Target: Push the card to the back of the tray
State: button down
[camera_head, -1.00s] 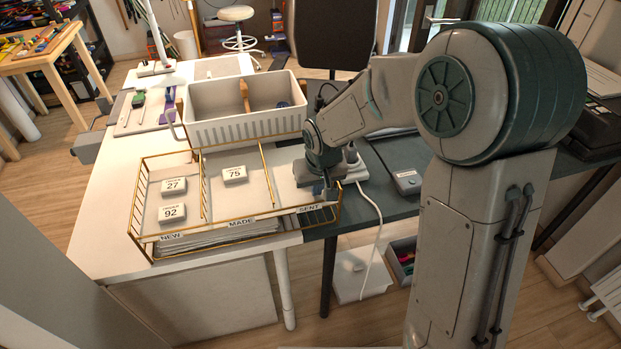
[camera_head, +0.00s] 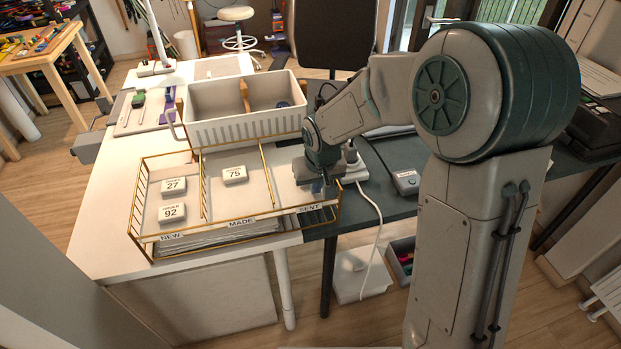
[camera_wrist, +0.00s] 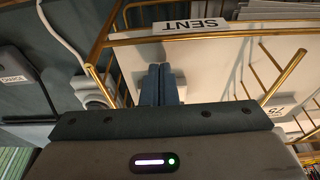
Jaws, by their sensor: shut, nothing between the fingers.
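The gold wire tray (camera_head: 204,190) has three compartments labelled NEW, MADE and SENT. White cards numbered 27 (camera_head: 174,186) and 92 (camera_head: 172,212) lie in NEW, one behind the other. A card numbered 75 (camera_head: 235,174) lies towards the back of MADE. My gripper (camera_head: 322,188) is at the SENT compartment on the right. In the wrist view its shut fingers (camera_wrist: 161,84) are over the pale tray floor, behind the SENT label (camera_wrist: 190,25), with nothing between them. Card 75 shows partly at right (camera_wrist: 274,110).
A white slotted bin (camera_head: 245,130) stands right behind the tray. A white power strip with a cable (camera_head: 372,200) and a grey labelled box (camera_head: 406,182) lie right of the tray. Papers (camera_head: 215,238) lie under the tray. The white table left of the tray is clear.

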jog(key=shift+w+a, duration=0.35)
jog(key=shift+w, duration=0.85)
jog(key=shift+w+a, duration=0.35)
jog(key=shift+w, duration=0.9)
jog(key=shift+w+a, duration=0.35)
jog(key=shift+w, duration=0.85)
jog(key=shift+w+a+p, duration=0.3)
jog(key=shift+w+p, duration=0.05)
jog(key=shift+w, duration=0.7)
jog(key=shift+w+a+p, duration=0.3)
jog(key=shift+w, duration=0.75)
jog(key=shift+w+a+p, duration=0.3)
jog(key=shift+w+p, duration=0.05)
jog(key=shift+w, duration=0.7)
jog(key=shift+r, duration=0.1)
jog(key=shift+p+v, duration=0.3)
jog(key=shift+v, duration=0.5)
jog(key=shift+s+d+r+p, duration=0.15)
jog(key=shift+s+r+p, duration=0.15)
jog(key=shift+s+r, duration=0.45)
jog(key=shift+s+d+r+p, duration=0.25)
jog(key=shift+s+r, duration=0.25)
jog(key=shift+r, duration=0.4)
